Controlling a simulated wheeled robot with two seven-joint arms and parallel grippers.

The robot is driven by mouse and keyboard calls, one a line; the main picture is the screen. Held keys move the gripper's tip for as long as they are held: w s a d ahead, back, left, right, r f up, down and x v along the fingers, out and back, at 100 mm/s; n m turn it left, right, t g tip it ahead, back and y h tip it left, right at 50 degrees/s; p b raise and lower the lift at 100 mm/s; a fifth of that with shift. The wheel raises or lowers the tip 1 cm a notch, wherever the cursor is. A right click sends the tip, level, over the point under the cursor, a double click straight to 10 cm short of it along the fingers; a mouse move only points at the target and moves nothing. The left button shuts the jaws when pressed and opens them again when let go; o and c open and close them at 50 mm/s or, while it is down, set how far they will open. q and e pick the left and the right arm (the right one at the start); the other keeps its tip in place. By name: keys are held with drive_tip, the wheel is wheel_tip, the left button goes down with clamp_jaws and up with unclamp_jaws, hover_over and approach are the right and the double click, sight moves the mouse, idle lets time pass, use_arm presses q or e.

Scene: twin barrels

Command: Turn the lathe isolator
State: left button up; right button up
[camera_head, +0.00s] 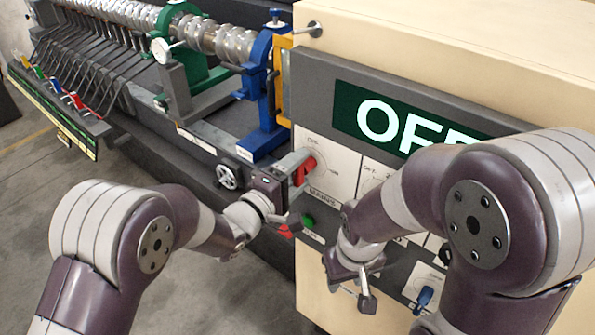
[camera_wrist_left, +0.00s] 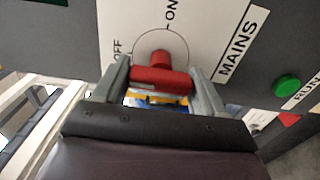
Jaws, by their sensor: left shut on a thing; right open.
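The lathe isolator is a red handle (camera_head: 306,170) on a white plate marked MAINS on the machine's front panel. In the left wrist view the red handle (camera_wrist_left: 160,77) sits between the fingers, with a dial line and the words OFF and ON around it. Its narrow end points up in that view, close to the ON line. My left gripper (camera_head: 297,168) is shut on the handle, and its fingers partly hide it in the head view. My right gripper (camera_head: 352,291) is open and empty in front of the lower panel.
A large green sign (camera_head: 392,122) reads OFF, partly hidden by my right arm. A green RUN button (camera_wrist_left: 287,85) is beside the MAINS plate. A blue switch (camera_head: 424,298) is low on the right. The lathe with its blue stand (camera_head: 264,100) is at the left.

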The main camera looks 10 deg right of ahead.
use_arm(q)
drive_tip(key=o, duration=0.9)
drive_tip(key=shift+f, duration=0.2)
drive_tip(key=shift+o, duration=0.3)
drive_tip(key=shift+a+r, duration=0.1)
drive_tip(key=shift+s, duration=0.1)
drive_tip(key=b+v, duration=0.4)
drive_tip(key=v, duration=0.8)
drive_tip(key=shift+s+a, duration=0.25)
